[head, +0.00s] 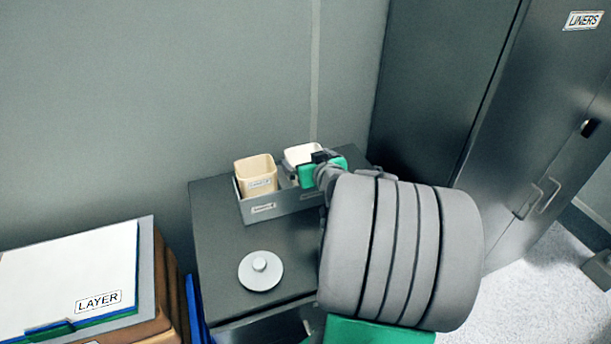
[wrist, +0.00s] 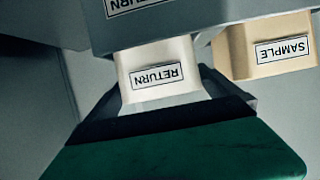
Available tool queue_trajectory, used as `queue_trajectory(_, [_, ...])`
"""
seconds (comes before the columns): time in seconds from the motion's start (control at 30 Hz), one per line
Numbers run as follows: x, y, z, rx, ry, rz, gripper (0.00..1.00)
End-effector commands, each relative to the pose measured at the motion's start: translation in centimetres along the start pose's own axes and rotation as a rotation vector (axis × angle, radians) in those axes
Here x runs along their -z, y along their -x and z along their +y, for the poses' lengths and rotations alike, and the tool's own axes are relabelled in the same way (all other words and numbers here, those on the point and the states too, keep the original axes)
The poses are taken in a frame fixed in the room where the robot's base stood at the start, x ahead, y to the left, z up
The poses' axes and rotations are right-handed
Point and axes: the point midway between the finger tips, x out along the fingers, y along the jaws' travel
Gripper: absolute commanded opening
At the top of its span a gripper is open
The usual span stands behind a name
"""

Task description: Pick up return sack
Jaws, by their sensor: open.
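The return sack (head: 302,153) is a small white open-topped container in the right part of a grey holder (head: 264,209) on the dark cabinet. In the wrist view the return sack (wrist: 160,78) appears upside down with its RETURN label facing me. My gripper (head: 313,168), green with dark fingers, is at the sack's right front and hides part of it. In the wrist view my gripper (wrist: 166,100) is open, with a finger on either side of the sack. I cannot tell whether they touch it.
A tan sample sack (head: 257,174) stands left of the return sack in the same holder. A round white lid (head: 260,271) lies on the cabinet top (head: 215,225). A box labelled LAYER (head: 70,265) is at left. Tall dark lockers (head: 440,90) stand at right.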

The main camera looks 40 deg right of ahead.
Motion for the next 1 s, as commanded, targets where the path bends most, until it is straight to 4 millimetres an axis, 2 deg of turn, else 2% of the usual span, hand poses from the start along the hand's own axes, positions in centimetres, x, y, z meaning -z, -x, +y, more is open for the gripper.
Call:
queue_trajectory(0.2, [-0.2,-3.6,-0.2,0.003,-0.001,-0.005,1.0])
queue_trajectory(0.47, [-0.3,-4.2,-0.1,0.0,-0.001,-0.002,1.0])
queue_trajectory(1.0, [-0.2,-4.2,-0.1,0.0,0.0,-0.002,0.57])
